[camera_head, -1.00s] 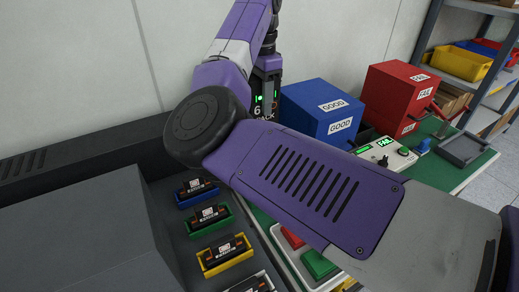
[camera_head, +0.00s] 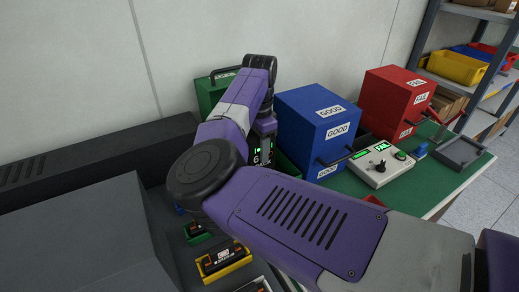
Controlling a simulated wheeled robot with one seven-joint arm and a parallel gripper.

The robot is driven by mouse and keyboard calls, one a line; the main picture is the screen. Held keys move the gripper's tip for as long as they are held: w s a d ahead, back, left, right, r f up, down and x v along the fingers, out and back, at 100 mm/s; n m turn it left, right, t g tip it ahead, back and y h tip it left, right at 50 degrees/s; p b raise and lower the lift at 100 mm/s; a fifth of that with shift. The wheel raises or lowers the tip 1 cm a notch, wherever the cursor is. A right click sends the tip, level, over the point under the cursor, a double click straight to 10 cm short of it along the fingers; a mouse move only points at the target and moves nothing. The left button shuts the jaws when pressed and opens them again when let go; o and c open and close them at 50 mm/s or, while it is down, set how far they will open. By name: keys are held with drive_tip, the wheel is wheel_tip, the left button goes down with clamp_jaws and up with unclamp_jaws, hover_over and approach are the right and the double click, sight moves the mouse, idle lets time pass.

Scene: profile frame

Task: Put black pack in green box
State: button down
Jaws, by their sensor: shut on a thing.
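The green box (camera_head: 207,92) stands at the back against the wall, left of the blue box and partly behind my arm. The dark body of my gripper (camera_head: 262,150), with green lights, hangs from the wrist just in front of and right of the green box. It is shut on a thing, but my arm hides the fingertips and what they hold. Black packs with white labels lie in coloured trays at lower left; one is in the yellow tray (camera_head: 203,267), another in a green tray (camera_head: 201,240).
The blue box (camera_head: 295,120) marked GOOD and the red box (camera_head: 388,90) marked FAIL stand right of my gripper. A tester (camera_head: 372,174) shows FAIL. A grey block (camera_head: 90,240) fills the lower left. The green mat (camera_head: 440,195) is partly bare at right.

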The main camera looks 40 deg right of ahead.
drive_tip(key=shift+f, duration=0.15)
drive_tip(key=c, duration=0.8)
unclamp_jaws()
wheel_tip(320, 180, up, 12)
drive_tip(key=shift+r+b, duration=0.1)
drive_tip(key=shift+b, duration=0.3)
